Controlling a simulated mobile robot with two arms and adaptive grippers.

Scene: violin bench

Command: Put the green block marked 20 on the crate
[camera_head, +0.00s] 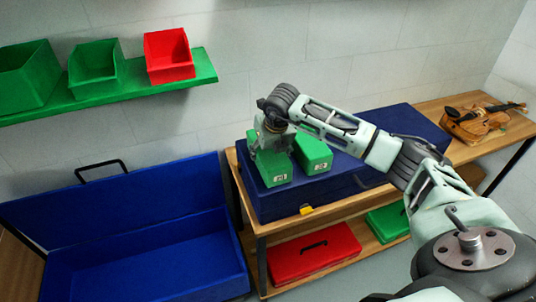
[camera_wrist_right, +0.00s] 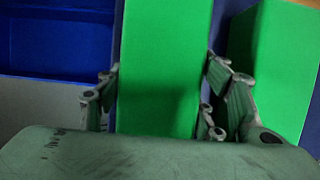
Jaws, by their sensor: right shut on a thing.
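My right gripper (camera_head: 268,138) is shut on a green block (camera_head: 272,170) with a small white label that looks like 20. In the right wrist view its fingers press both sides of this green block (camera_wrist_right: 162,65). The block is upright at the left end of a long closed blue box (camera_head: 350,180) on the bench; I cannot tell whether it touches the top. A second green block (camera_head: 314,155) with a white label stands just to its right, apart from it, and shows in the wrist view (camera_wrist_right: 275,65). Which blue container is the crate is unclear. My left gripper is out of view.
An open blue case (camera_head: 150,262) lies low at the left, empty. A violin (camera_head: 475,122) lies on the bench (camera_head: 440,105) at the right. Red (camera_head: 312,255) and green (camera_head: 388,222) cases lie on the lower shelf. A green wall shelf (camera_head: 110,92) holds bins.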

